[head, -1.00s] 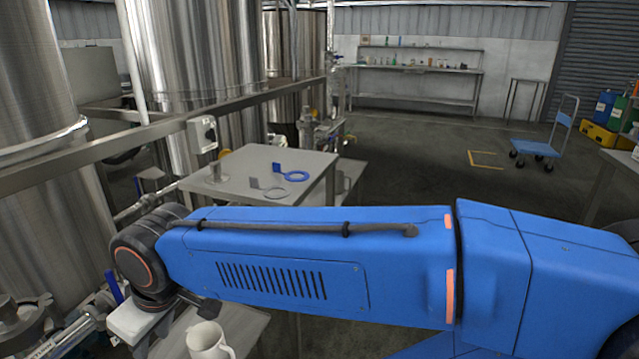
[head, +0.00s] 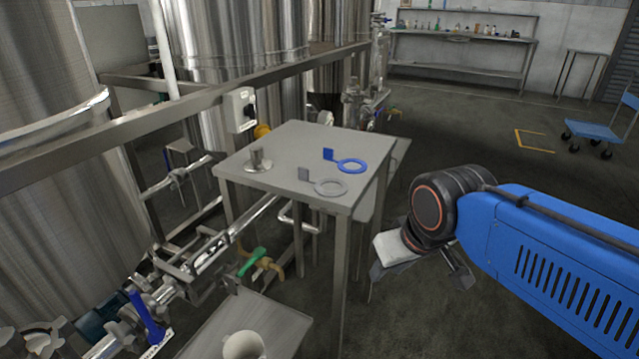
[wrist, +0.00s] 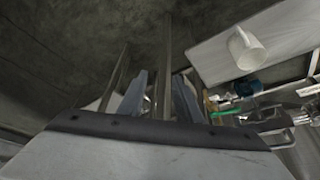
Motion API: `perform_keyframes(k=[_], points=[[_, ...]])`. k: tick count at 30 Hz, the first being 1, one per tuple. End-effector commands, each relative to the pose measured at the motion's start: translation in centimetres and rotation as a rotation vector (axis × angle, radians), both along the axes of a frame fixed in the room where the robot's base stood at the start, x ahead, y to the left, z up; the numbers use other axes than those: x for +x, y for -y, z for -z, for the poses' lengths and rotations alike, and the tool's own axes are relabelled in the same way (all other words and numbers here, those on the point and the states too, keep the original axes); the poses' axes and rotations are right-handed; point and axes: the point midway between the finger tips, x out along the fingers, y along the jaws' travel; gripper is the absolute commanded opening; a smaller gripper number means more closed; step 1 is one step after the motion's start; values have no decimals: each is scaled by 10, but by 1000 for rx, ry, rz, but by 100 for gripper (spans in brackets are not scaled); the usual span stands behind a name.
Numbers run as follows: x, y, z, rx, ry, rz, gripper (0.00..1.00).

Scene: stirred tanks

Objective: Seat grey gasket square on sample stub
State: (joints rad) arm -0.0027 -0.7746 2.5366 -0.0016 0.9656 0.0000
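The grey gasket (head: 331,187), a flat ring with an upright square tab, lies on the small steel table near its front right edge. The sample stub (head: 258,162), a short metal piece with a flared base, stands on the table's left part, apart from the gasket. My gripper (head: 420,277) hangs to the right of and below the tabletop, clear of both. Its fingers are spread and nothing shows between them. In the wrist view the two fingers (wrist: 160,98) also stand apart, with floor and a table leg behind. Neither gasket nor stub is visible there.
A blue gasket (head: 351,165) with a tab lies just behind the grey one. The steel table (head: 290,140) has pipes and tanks behind and left. A lower bench with a white mug (head: 243,345) stands in front. Open floor lies to the right.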

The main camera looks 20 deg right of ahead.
Motion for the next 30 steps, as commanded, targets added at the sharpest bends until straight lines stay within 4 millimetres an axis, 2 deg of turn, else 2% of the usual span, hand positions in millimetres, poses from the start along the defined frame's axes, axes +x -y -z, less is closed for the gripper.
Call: perform_keyframes(k=[11, 12, 13, 17, 20, 30], points=[[0, 0, 0, 0, 0, 0, 31], [0, 0, 0, 0, 0, 0, 27], [0, 0, 0, 0, -1, -1, 27], [9, -2, -13, -7, -13, -22, 27], [24, -5, -36, -19, -36, -63, 27], [101, -25, -138, -76, -151, -276, 27]])
